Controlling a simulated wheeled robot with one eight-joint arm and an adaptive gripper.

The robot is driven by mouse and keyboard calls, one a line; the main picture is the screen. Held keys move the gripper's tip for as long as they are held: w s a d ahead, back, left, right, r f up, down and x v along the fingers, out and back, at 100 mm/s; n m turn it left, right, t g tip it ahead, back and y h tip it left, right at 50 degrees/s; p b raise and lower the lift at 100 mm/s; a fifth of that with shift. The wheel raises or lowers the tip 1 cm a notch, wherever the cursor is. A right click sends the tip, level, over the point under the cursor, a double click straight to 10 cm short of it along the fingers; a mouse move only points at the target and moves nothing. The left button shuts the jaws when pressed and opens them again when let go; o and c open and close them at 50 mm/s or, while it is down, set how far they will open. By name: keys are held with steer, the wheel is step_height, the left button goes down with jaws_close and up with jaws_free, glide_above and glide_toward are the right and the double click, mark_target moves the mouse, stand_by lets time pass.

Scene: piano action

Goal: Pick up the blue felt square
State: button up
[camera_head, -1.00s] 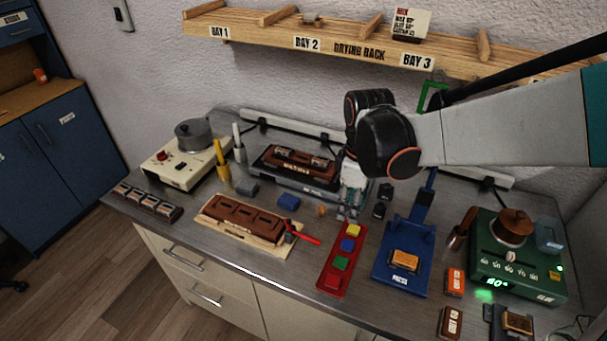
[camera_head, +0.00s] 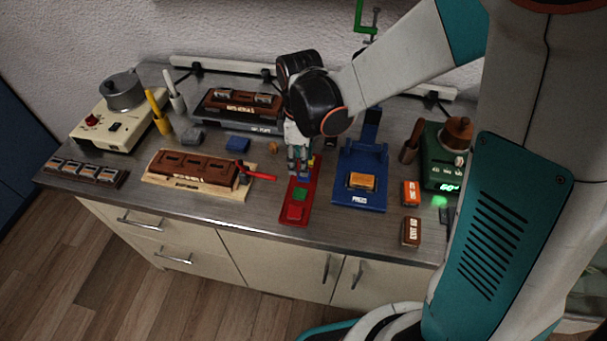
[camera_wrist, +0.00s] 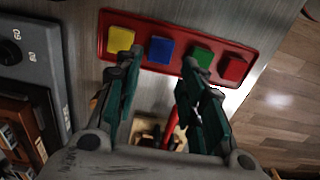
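The blue felt square (camera_wrist: 161,50) lies in the red tray (camera_wrist: 145,66), between the yellow square (camera_wrist: 121,38) and the green square (camera_wrist: 202,56); a red square (camera_wrist: 233,69) is at the end. In the wrist view, my gripper (camera_wrist: 161,58) is open, with its fingertips on either side of the blue square in the picture. Nothing is held. In the head view, my gripper (camera_head: 299,170) is over the far part of the tray (camera_head: 290,225) and largely hides the blue square. I cannot tell the exact height gap.
A blue press (camera_head: 360,197) stands right of the tray. A wooden block with a brown top (camera_head: 192,168) and a red-handled tool (camera_head: 262,177) lie to the left. A larger blue block (camera_head: 238,145) sits behind. The counter's front edge is close to the tray.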

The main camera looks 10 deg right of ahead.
steer(key=f+b, duration=0.2)
steer(key=f, duration=0.3)
steer(key=shift+d, duration=0.2)
steer(key=shift+r, duration=0.1)
steer(key=c, duration=0.4)
steer(key=shift+c, duration=0.2)
steer(key=shift+r, duration=0.1)
